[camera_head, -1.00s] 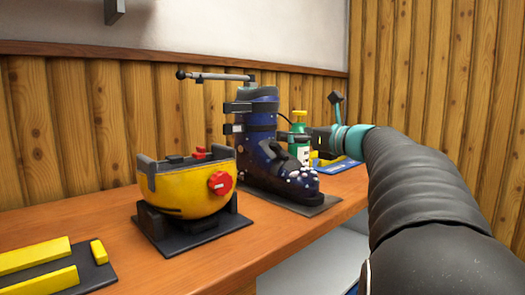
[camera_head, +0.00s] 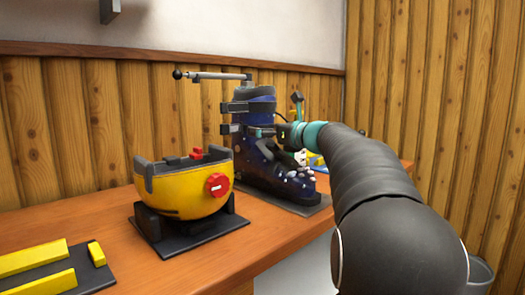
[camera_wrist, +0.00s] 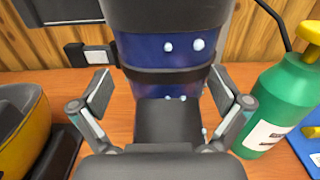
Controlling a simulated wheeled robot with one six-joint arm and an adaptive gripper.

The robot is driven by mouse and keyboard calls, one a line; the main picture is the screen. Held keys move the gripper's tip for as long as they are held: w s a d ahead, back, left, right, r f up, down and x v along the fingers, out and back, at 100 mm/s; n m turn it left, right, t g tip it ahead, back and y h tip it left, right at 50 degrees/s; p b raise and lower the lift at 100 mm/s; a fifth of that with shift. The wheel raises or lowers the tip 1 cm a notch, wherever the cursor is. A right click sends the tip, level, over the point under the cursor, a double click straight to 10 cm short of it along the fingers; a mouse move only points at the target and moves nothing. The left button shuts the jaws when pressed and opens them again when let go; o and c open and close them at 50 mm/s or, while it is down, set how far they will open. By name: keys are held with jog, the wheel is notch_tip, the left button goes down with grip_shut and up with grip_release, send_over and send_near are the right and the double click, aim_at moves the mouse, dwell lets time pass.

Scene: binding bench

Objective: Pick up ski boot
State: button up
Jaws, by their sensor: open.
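The ski boot (camera_head: 262,160) is dark blue with black straps and white dots, and stands upright on a dark mat (camera_head: 300,203) on the bench. In the head view my gripper (camera_head: 280,133) is at the boot's right side, and my arm hides part of the scene behind it. In the wrist view the boot's shaft (camera_wrist: 178,50) is straight ahead between the open fingers of my gripper (camera_wrist: 164,97). The fingers stand apart on either side of it, and nothing is held. I cannot tell whether either finger touches the boot.
A yellow and black shell device (camera_head: 188,185) with a red knob stands left of the boot. A green bottle (camera_wrist: 275,100) stands close to the right finger. A metal bar (camera_head: 215,76) reaches out above the boot. Yellow bars (camera_head: 35,258) lie at the front left.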

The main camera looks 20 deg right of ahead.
jog(key=shift+c, duration=0.3)
jog(key=c, duration=1.2)
jog(key=shift+r, duration=0.15)
jog(key=shift+c, duration=1.2)
